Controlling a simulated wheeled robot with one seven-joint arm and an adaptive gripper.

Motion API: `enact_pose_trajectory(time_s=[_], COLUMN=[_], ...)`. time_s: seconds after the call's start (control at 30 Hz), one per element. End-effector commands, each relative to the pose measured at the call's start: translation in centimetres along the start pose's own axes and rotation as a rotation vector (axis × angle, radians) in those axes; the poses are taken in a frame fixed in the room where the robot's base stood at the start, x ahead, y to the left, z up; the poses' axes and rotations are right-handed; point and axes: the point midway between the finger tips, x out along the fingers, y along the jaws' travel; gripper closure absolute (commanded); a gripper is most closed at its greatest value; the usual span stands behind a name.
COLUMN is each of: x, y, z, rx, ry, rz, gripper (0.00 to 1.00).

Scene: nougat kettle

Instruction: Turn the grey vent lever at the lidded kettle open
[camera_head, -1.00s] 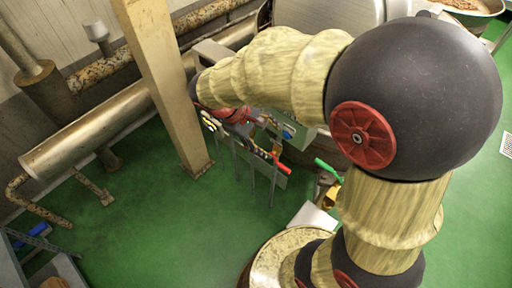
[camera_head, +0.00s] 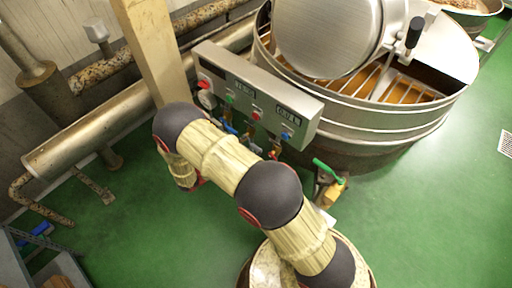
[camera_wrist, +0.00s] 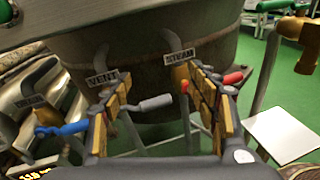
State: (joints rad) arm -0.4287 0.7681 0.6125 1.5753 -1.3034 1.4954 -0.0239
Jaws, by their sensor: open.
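The grey vent lever (camera_wrist: 155,103) shows in the wrist view beside the plate marked VENT (camera_wrist: 103,78), with its grip pointing right. My gripper (camera_wrist: 157,88) is open, with one finger on each side of the lever's grip. The left finger overlaps the valve side; I cannot tell whether either finger touches the lever. The kettle (camera_wrist: 150,60) wall rises behind.
A blue lever (camera_wrist: 65,129) by the DRAIN plate (camera_wrist: 30,102) is left of my gripper. A red lever (camera_wrist: 232,78) near the STEAM plate (camera_wrist: 178,57) is just beyond the right finger. A control box (camera_head: 255,95) and a beige post (camera_head: 150,50) stand close to my arm.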

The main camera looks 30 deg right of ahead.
Motion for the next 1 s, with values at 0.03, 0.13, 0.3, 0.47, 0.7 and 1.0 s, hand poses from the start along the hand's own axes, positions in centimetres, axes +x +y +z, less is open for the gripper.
enact_pose_trajectory(time_s=[0.03,0.13,0.3,0.47,0.7,1.0], x=[-0.1,-0.4,-0.7,-0.5,2.6,6.2], y=[-0.2,-0.2,-0.5,-0.4,0.2,1.0], z=[-1.6,-4.0,-6.6,-7.5,-7.3,-6.9], rx=[-0.039,-0.094,-0.152,-0.169,-0.169,-0.169], ry=[-0.021,-0.057,-0.095,-0.106,-0.107,-0.106], rz=[0.039,0.112,0.193,0.219,0.216,0.218], gripper=[0.41,0.41,0.41,0.41,0.41,0.41])
